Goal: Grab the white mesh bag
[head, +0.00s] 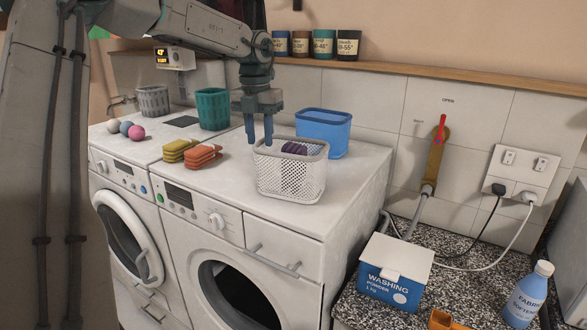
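A white mesh container (292,178) with perforated sides, looking more like a rigid basket than a bag, stands upright on the right washing machine's top. A dark purple striped item shows inside it. My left gripper (259,141) points down at the container's back left rim. Its two fingers are apart with a gap between them, and I see nothing gripped. Whether the fingertips touch the rim cannot be told. My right gripper is not in view.
A blue basket (323,132) stands close behind the white one. Yellow cloths (180,150) and orange cloths (202,157) lie left of it. A teal basket (212,109), grey basket (153,100) and several balls are farther left. The machine top's front right is clear.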

